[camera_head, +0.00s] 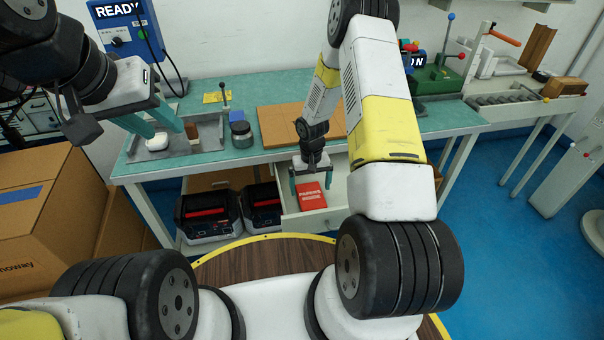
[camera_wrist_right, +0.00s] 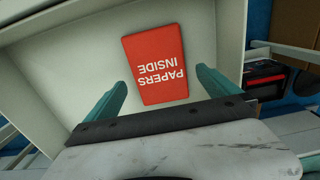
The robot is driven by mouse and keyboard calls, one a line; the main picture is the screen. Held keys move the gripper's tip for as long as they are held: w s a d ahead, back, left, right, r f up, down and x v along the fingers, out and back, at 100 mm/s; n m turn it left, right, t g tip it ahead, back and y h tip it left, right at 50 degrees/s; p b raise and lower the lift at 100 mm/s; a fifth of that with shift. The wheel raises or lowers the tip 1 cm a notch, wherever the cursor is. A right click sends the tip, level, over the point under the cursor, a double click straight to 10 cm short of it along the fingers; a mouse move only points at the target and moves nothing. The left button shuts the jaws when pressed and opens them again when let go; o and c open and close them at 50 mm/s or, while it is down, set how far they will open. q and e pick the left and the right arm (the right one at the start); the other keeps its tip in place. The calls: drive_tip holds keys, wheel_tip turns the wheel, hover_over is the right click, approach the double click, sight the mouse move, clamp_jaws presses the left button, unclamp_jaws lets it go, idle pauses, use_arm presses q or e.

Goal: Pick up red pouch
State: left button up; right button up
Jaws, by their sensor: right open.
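The red pouch (camera_head: 312,196) lies flat in an open white drawer (camera_head: 331,217) under the green workbench. Its printed words, "PAPERS INSIDE", show upside down in the right wrist view (camera_wrist_right: 155,64). My right gripper (camera_head: 310,188) is open above the drawer. In the right wrist view its teal fingers (camera_wrist_right: 161,92) stand apart on either side of the pouch's near end, and nothing is between them that I can tell is gripped. My left gripper (camera_head: 160,125) is over the left part of the bench, its teal fingers spread apart.
Two black cases with red handles (camera_head: 207,213) stand left of the drawer. A grey tray (camera_head: 190,142) with a white item and a jar (camera_head: 241,134) sit on the bench. Cardboard boxes (camera_head: 40,215) stand at left.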

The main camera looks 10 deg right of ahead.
sight(311, 197)
drive_tip(key=shift+d+f, duration=0.1)
drive_tip(key=shift+f, duration=1.35)
drive_tip(key=c, duration=1.3)
drive_tip(key=shift+r, duration=0.15)
